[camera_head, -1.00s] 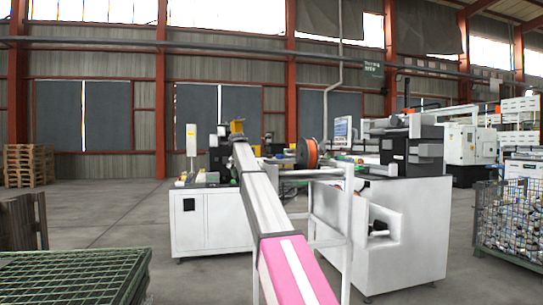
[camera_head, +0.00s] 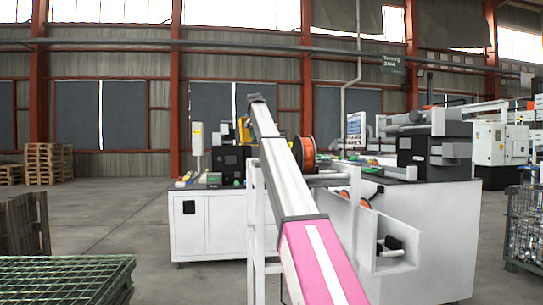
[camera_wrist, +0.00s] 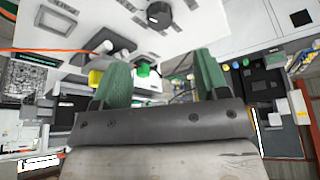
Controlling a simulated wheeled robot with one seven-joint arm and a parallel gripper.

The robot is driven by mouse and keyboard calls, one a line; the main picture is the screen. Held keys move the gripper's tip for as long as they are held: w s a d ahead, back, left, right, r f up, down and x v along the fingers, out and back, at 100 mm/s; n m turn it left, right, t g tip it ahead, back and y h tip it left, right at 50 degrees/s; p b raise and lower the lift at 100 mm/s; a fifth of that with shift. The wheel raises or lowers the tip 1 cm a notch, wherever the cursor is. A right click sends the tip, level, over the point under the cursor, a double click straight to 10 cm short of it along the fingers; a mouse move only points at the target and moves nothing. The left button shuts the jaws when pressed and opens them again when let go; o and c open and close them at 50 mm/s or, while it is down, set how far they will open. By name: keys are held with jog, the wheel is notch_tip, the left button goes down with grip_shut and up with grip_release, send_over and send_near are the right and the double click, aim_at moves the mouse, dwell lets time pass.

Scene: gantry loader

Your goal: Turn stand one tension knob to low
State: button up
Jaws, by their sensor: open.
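In the wrist view, my gripper (camera_wrist: 160,72) has two green fingers spread apart with nothing held between them. A round black knob (camera_wrist: 158,14) sits on a pale machine panel (camera_wrist: 210,22) at the top, beyond the fingertips and apart from them. I cannot tell if it is stand one's tension knob, and its setting is not readable. A small green part (camera_wrist: 143,69) shows between the fingers. My gripper and the knob cannot be made out there.
A white cabinet (camera_head: 200,225) and a larger white machine (camera_head: 440,240) stand ahead. A green mesh crate (camera_head: 65,280) is at front left and a wire cage (camera_head: 525,225) at the right edge.

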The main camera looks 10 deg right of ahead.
jog(key=x, duration=1.1)
jog(key=shift+w+r, duration=0.1)
jog(key=shift+w, duration=0.05)
jog(key=c, duration=0.9)
